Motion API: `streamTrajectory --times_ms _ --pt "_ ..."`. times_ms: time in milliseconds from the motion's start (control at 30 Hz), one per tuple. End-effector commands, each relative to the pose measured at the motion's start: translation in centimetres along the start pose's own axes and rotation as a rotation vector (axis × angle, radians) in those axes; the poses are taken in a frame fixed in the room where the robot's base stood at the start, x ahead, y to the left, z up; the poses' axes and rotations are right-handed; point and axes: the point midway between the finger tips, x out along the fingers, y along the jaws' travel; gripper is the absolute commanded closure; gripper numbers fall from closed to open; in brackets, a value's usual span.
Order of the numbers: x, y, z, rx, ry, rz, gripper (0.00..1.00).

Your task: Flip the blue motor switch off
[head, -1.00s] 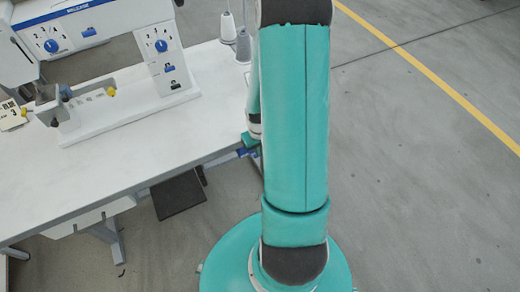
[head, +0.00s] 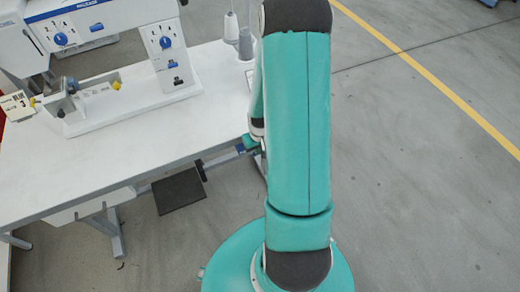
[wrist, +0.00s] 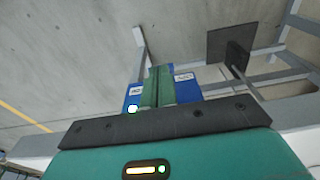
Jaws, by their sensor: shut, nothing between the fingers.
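The blue motor switch box (wrist: 187,88) is in the middle of the wrist view, beneath the table's edge. Two pale labels show on it, one on each side of my fingers. A small bright light (wrist: 132,109) glows at its lower left. My gripper (wrist: 158,86) has its green fingers shut together in front of the box, hiding its middle. I cannot tell whether the fingers touch it, or which way the switch is set. In the head view, a bit of blue (head: 240,152) shows at the table's right front edge, beside my arm's end, which is mostly hidden.
The white table (head: 130,155) carries the white press machine (head: 165,50) with blue dials. Thread cones (head: 231,27) stand at its back right. A dark pedal (head: 178,190) and grey frame bars (wrist: 270,86) lie below the table. The floor to the right is clear.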

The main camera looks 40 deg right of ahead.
Motion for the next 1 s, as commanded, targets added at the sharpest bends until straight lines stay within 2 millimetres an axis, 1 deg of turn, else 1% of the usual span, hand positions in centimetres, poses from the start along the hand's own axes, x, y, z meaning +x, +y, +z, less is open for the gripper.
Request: streamTrajectory --times_ms 300,700,1000 --pt "0.8 -0.2 -0.3 -0.001 -0.002 0.000 1.00" --pt "2.5 -0.2 0.4 -0.001 -0.001 0.000 1.00" --pt "3.0 -0.1 0.7 -0.001 -0.001 0.000 1.00"
